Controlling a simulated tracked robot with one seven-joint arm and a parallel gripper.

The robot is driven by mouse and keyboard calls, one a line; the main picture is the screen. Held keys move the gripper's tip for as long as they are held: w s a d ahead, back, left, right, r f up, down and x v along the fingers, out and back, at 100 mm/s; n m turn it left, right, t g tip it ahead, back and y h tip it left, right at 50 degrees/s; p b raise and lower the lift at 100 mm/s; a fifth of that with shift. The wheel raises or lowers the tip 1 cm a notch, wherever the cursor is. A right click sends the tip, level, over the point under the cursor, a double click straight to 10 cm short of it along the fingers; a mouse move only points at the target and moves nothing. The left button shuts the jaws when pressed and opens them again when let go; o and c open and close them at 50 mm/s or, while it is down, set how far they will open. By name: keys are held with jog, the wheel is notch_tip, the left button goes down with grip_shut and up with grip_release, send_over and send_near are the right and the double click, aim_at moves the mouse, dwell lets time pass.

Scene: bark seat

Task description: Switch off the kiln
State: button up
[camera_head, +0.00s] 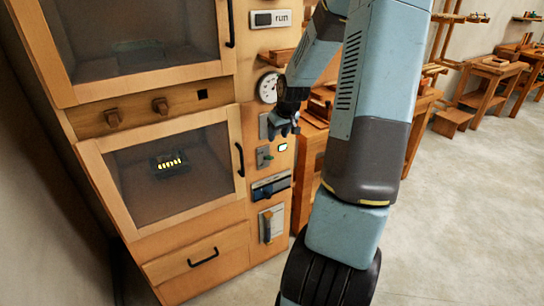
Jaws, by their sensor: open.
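The kiln (190,240) is a tall wooden cabinet at the left with two windowed doors. A control strip runs down its right side. A "run" sign (270,19) is at the top, with a round dial (268,88) below it. Lower are a small grey switch plate (264,157), a lit green-white lamp (283,147), a dark slotted panel (271,187) and an upright lever (267,226). My gripper (284,128) is open at the strip, in front of a grey plate (264,126) that it partly hides. I cannot tell whether it touches anything.
The lower door (165,180) is shut, with a yellow-lit item (170,163) behind its glass. A drawer (195,256) is below. Wooden workbenches (490,85) stand at the back right. Floor (460,210) at the right is clear.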

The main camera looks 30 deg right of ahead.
aim_at(271, 157)
jog(key=x, duration=1.4)
jog(key=shift+w+d+f, duration=0.1)
jog(key=shift+w+f, duration=0.05)
jog(key=shift+c, duration=0.3)
